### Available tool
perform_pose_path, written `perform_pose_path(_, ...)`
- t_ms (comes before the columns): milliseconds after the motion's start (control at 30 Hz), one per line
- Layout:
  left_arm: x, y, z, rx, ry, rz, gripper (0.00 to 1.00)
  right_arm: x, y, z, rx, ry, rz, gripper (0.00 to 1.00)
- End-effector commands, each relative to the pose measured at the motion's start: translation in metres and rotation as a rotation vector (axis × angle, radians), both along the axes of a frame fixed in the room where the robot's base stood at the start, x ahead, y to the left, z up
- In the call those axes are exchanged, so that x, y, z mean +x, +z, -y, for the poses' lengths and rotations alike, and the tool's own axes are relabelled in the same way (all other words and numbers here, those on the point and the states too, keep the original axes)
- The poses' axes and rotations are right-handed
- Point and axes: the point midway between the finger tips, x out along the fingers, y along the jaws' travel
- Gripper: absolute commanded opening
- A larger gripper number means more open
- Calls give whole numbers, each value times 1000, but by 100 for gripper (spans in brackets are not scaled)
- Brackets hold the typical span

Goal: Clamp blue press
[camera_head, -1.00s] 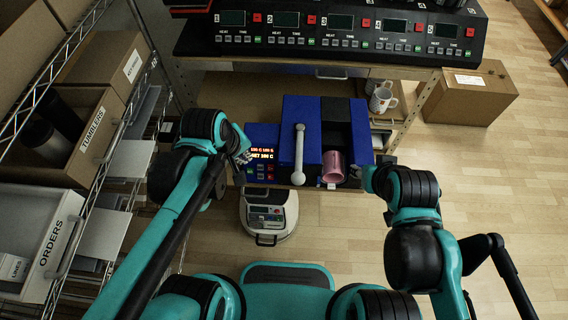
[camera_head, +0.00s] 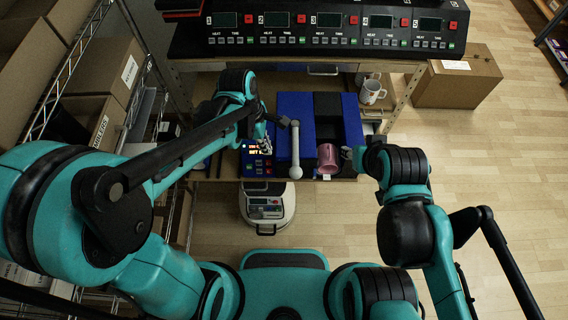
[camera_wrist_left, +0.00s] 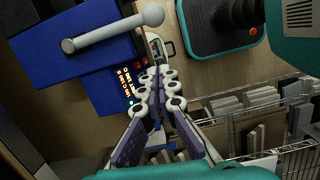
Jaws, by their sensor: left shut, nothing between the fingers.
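The blue press (camera_head: 292,104) stands on the bench with a grey lever ending in a round knob (camera_head: 296,172). The press (camera_wrist_left: 72,82) and lever (camera_wrist_left: 110,30) also show in the left wrist view. A pink mug (camera_head: 328,157) sits at the right part of the press, partly beyond its front edge. My left gripper (camera_head: 265,145) is at the press's left side, near its lit display panel, left of the lever and apart from it. In the left wrist view its fingers (camera_wrist_left: 158,76) are together and empty. My right gripper (camera_head: 352,154) is right of the mug, mostly hidden by its arm.
A control panel (camera_head: 335,28) with several numbered displays stands on the bench behind. A white mug (camera_head: 371,91) is at the right. A white machine (camera_head: 267,207) stands below the press's front. Shelves with boxes (camera_head: 95,70) are at left. Open floor lies to the right.

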Motion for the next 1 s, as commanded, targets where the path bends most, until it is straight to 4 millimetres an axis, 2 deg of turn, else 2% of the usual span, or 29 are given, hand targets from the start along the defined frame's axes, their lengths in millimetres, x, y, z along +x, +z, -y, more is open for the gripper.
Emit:
perform_pose_path(133,1,-9,1,0,-1,1,0,0,-3,0,0,0,0,40)
perform_pose_path(233,0,-23,4,0,-1,1,0,0,-8,0,0,0,0,40)
perform_pose_path(600,-1,-101,18,0,-2,2,0,0,-31,0,0,0,0,40)
perform_pose_path(800,-3,-112,44,0,-4,2,0,0,-35,0,0,0,0,40)
perform_pose_path(1000,-4,-116,53,0,-2,1,0,0,-36,0,0,0,0,40)
